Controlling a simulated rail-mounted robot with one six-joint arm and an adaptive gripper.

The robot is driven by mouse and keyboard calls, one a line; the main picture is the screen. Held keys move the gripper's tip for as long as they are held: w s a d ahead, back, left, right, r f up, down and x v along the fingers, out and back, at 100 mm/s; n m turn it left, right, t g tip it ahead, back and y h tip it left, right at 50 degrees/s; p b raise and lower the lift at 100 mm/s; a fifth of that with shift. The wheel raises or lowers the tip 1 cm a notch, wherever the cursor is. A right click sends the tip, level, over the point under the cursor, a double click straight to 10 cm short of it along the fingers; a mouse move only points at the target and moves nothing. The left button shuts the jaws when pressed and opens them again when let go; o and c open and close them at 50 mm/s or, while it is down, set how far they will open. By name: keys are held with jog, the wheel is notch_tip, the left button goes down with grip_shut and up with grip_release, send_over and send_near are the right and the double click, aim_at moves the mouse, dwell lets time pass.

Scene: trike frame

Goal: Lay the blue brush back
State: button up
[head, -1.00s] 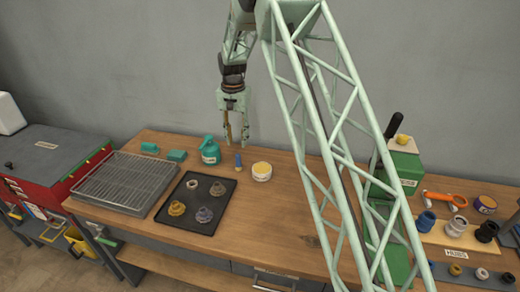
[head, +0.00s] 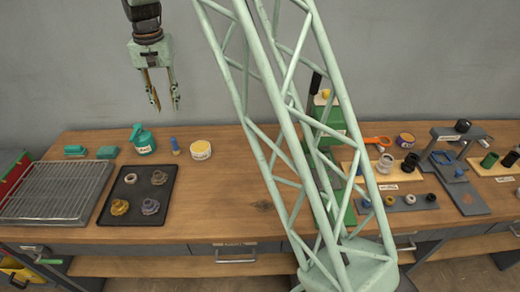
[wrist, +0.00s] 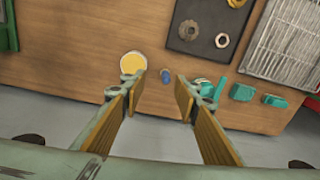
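The blue brush (head: 175,146) is a small, short blue object near the back of the wooden workbench. It stands between the teal bottle (head: 143,140) and the yellow-topped tub (head: 201,150), apart from both. It also shows in the wrist view (wrist: 166,77), between and beyond my fingertips. Its bristles are too small to make out. My gripper (head: 166,107) points down, high above the bench's back part. Its fingers are spread, with nothing between them.
A dark tray (head: 165,207) with several metal parts lies in front of the brush. A wire rack (head: 48,192) and teal blocks (head: 75,150) are at left. A green press (head: 333,125) and labelled parts boards stand at right.

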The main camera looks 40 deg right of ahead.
jog(key=s+r+n+t, duration=0.1)
jog(key=s+r+n, duration=0.1)
jog(key=s+r, duration=1.05)
jog(key=s+r+n+t, duration=0.1)
jog(key=s+r, duration=0.8)
jog(key=s, duration=0.7)
jog(key=s+f+n+t, duration=0.1)
jog(key=s+n, duration=0.1)
jog(key=s, duration=2.7)
jog(key=shift+f+n, duration=0.2)
jog(key=shift+n, duration=0.1)
notch_tip(320, 180, down, 7)
jog(key=b, duration=0.7)
jog(key=shift+w, duration=0.1)
